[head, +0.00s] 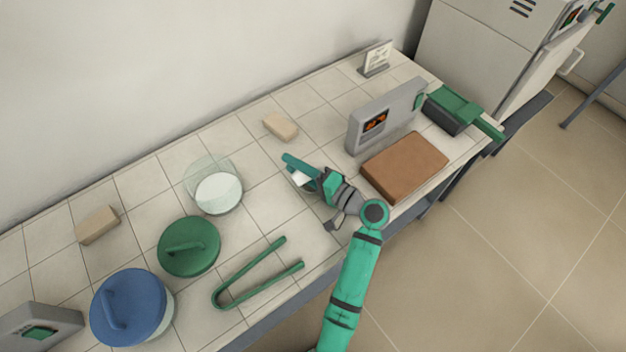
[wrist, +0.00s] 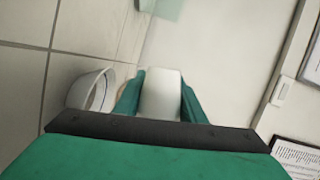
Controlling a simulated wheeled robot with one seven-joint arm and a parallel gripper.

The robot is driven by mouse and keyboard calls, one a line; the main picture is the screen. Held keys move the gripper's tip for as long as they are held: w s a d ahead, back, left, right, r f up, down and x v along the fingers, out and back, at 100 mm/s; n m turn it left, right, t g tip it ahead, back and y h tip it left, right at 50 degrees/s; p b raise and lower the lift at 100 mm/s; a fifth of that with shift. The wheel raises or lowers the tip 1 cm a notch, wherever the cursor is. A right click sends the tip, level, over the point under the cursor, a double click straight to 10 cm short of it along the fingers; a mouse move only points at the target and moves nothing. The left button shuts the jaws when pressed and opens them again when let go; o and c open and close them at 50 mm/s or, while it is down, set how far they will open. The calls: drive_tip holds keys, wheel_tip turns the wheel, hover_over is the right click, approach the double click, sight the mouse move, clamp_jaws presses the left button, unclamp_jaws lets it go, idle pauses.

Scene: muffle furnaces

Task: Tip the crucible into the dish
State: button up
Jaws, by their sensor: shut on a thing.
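My gripper (head: 302,174) is shut on the small white crucible (wrist: 162,95), which sits between its two green fingers in the wrist view. The wrist view is rolled well over, with the tiled top on the left. I cannot make out the crucible's mouth or contents. A white dish (wrist: 92,88) with a dark line inside stands on the tiles, below and beside the held crucible; the crucible looks to be above it, apart from it. In the head view the gripper and arm hide most of the dish.
An open glass vessel (head: 232,172) with a white plate stands left of my gripper, near a green lid (head: 188,246), green tongs (head: 258,278) and a blue-lidded vessel (head: 130,308). A brown block (head: 404,166) and grey display unit (head: 385,115) stand to the right. A tan block (head: 280,126) lies behind.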

drive_tip(key=shift+s+a+f+n+h, duration=0.1)
drive_tip(key=shift+f+n+h, duration=0.1)
drive_tip(key=shift+n, duration=0.4)
drive_tip(key=shift+s+a+f+n+h, duration=0.1)
drive_tip(key=shift+f+n+h, duration=0.1)
drive_tip(key=shift+n, duration=0.4)
drive_tip(key=n, duration=0.1)
drive_tip(key=f+n+h, duration=0.1)
drive_tip(key=n, duration=0.1)
drive_tip(key=shift+a, duration=0.1)
drive_tip(key=n, duration=0.1)
drive_tip(key=n+h, duration=0.1)
drive_tip(key=f+n, duration=0.1)
drive_tip(key=shift+s+a+f+n+h, duration=0.1)
drive_tip(key=shift+s+a+n+h, duration=0.2)
drive_tip(key=shift+s+a, duration=0.1)
